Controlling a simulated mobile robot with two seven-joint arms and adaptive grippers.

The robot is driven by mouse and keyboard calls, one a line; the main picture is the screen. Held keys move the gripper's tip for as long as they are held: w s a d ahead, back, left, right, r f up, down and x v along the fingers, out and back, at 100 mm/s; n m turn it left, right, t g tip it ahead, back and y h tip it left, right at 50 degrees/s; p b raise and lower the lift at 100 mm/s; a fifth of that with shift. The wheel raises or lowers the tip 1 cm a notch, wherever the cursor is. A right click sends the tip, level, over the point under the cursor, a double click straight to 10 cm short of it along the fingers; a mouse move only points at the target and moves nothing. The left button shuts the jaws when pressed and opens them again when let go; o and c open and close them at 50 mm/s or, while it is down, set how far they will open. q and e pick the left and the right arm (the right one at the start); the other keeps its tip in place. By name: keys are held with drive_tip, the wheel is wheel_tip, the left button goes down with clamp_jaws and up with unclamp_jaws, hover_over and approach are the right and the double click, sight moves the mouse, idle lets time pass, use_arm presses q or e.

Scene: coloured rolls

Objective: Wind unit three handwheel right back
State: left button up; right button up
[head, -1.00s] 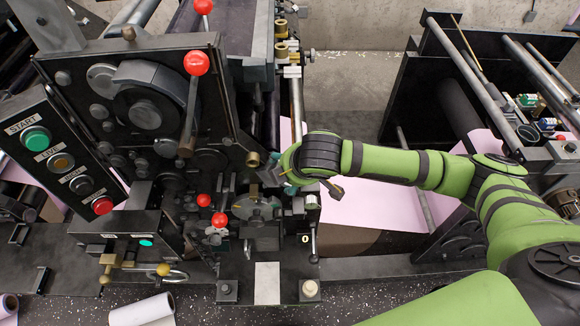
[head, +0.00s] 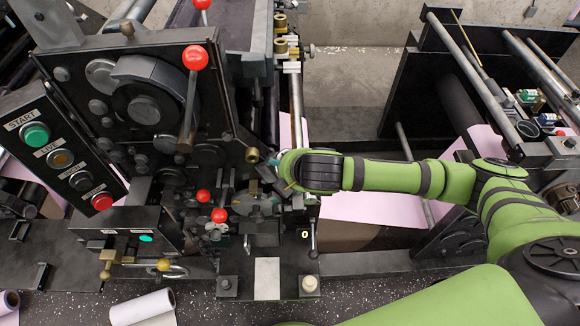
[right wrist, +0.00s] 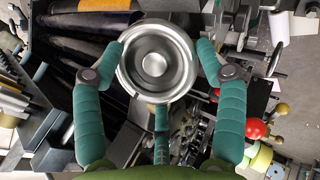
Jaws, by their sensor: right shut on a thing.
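The handwheel (right wrist: 156,63) shows in the right wrist view as a round silver metal wheel with a stepped hub. My right gripper (right wrist: 160,50) has teal padded fingers on both sides of its rim and a third finger below, and it is shut on the wheel. In the head view my right gripper (head: 264,178) reaches from the right to the side of the black machine (head: 70,95), and the wheel cannot be made out there. My left gripper is not in view.
Red-knobbed levers (head: 195,58) stand close to the left of my right gripper. A button panel (head: 62,150) is at the left. A pink paper web (head: 360,206) runs below my right forearm. A black roller frame (head: 400,90) stands at the right.

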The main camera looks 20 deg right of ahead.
drive_tip(key=shift+w+r, duration=0.3)
drive_tip(key=o, duration=1.2)
drive_tip(key=shift+w+f, duration=0.1)
drive_tip(key=shift+o, duration=0.2)
drive_tip(key=shift+w+f, duration=0.15)
drive_tip(key=shift+f, duration=0.05)
drive_tip(key=shift+s+r, duration=0.3)
drive_tip(key=shift+s, duration=0.15)
drive_tip(key=v, duration=0.6)
drive_tip(key=shift+r, duration=0.3)
drive_tip(key=shift+d, duration=0.1)
